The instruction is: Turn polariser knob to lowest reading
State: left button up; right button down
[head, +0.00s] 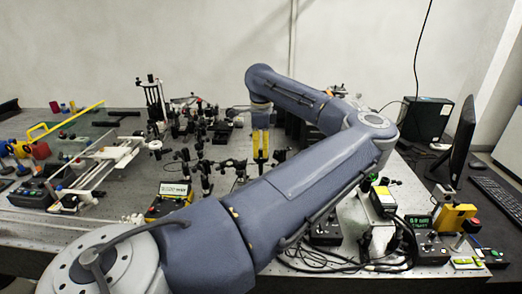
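My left gripper (260,146) points down over the optics at the middle of the bench, its two yellow fingers close together. Whether they are open, shut or touching something is too small to tell. Dark posts and mounts (205,172) stand beside and behind it. I cannot pick out the polariser knob among them. A small meter with a green lit display (418,222) stands at the right; its digits are too small to read surely. A yellow-edged box with a pale display (174,189) sits left of the middle. My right gripper is not in view.
My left arm crosses the foreground and hides much of the bench (40,222). Cables (330,262) and a control box (430,250) crowd the right front. A monitor (460,140) and keyboard (497,196) stand at far right. A white rail frame (100,165) stands at left.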

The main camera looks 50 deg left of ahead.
aim_at(261, 149)
pick_arm(q)
jog(key=shift+o, duration=1.3)
jog(key=shift+r, duration=0.1)
notch_tip(261, 149, up, 12)
